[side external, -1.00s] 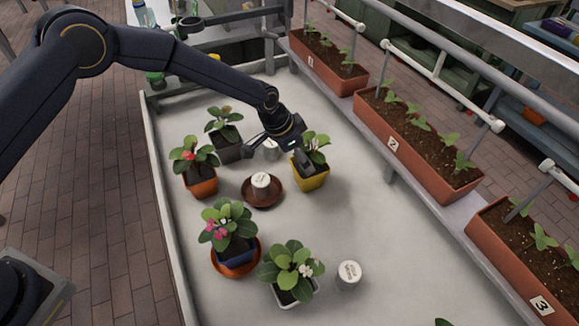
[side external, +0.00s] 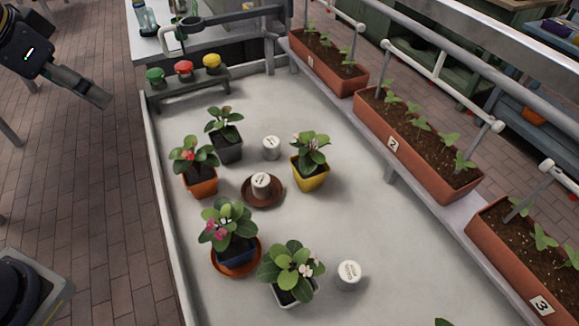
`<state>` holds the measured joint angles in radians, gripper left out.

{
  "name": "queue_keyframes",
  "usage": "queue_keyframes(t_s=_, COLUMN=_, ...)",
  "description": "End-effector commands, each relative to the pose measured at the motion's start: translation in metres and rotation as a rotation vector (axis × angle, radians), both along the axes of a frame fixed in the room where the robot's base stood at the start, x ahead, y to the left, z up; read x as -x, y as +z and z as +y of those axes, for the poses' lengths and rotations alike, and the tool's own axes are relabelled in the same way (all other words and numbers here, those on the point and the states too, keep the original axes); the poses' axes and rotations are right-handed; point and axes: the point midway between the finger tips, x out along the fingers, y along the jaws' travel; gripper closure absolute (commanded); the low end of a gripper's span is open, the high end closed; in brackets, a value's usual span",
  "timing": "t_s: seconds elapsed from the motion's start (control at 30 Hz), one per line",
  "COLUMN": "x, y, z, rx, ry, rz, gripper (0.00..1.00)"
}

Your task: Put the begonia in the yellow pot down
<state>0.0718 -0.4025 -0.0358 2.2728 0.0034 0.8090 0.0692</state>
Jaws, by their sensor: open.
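The begonia (side external: 311,147) in the yellow pot (side external: 311,180) stands upright on the grey bench top, right of the brown saucer and apart from it. Its leaves are green with pale flowers. My gripper (side external: 97,96) is at the upper left, over the brick floor outside the bench and far from the yellow pot. It is open and nothing shows in it.
Other begonias stand in an orange pot (side external: 202,188), a black pot (side external: 229,154), a blue pot on an orange saucer (side external: 256,258) and a white pot (side external: 296,297). White cups (side external: 349,274) stand among them, one on the brown saucer (side external: 278,197). Planters (side external: 441,187) line the right.

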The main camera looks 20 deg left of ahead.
Motion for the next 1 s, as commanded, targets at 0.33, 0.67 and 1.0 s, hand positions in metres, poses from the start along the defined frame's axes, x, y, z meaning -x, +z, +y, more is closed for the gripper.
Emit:
queue_keyframes(t_s=0.33, x=0.086, y=-0.014, z=0.030, rx=0.051, ry=0.167, rz=-0.027, gripper=0.00)
queue_keyframes(t_s=0.67, x=0.087, y=-0.015, z=0.030, rx=0.052, ry=0.169, rz=-0.027, gripper=0.00)
queue_keyframes(t_s=1.0, x=0.087, y=-0.014, z=0.030, rx=0.051, ry=0.168, rz=-0.027, gripper=0.00)
